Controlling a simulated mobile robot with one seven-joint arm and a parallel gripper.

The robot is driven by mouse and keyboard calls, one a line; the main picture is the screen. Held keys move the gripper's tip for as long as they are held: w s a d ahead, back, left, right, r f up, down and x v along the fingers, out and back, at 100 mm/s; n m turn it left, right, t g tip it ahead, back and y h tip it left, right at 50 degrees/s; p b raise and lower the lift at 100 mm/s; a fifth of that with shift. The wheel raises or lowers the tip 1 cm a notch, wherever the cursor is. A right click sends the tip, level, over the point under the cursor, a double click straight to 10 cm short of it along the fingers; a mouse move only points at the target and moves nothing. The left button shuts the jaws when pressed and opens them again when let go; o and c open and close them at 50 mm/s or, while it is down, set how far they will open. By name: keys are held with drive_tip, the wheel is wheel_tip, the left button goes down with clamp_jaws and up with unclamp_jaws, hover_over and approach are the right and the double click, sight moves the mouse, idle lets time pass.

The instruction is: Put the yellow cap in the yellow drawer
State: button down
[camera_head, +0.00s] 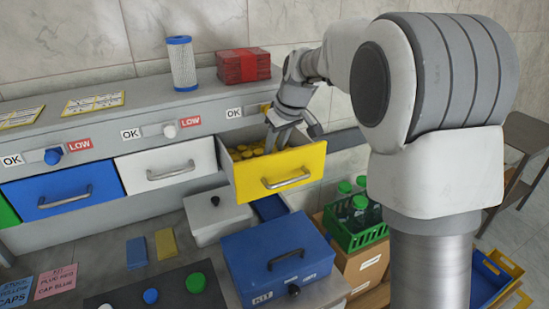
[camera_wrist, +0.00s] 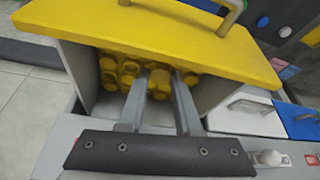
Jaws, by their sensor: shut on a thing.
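The yellow drawer (camera_head: 300,166) is pulled open, and several yellow caps (camera_head: 242,155) lie inside it. My gripper (camera_head: 277,141) reaches down into the open drawer from above. In the wrist view my gripper (camera_wrist: 160,77) is shut on a yellow cap (camera_wrist: 160,80), held between the fingertips. This cap is inside the drawer's outline, close over the loose caps (camera_wrist: 109,73). I cannot tell whether it touches them. The drawer's yellow front (camera_wrist: 150,35) shows beyond the fingers. In the head view the fingers and wrist hide the held cap.
The white drawer (camera_head: 165,165) and blue drawer (camera_head: 62,192) are shut. A red pack (camera_head: 243,66) and a blue-white cylinder (camera_head: 182,64) stand on the ledge above. A blue case (camera_head: 278,254) and a green crate of bottles (camera_head: 362,236) stand below the open drawer.

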drive_tip(key=shift+f, duration=2)
drive_tip(key=shift+f, duration=0.15)
drive_tip(key=c, duration=0.9)
unclamp_jaws()
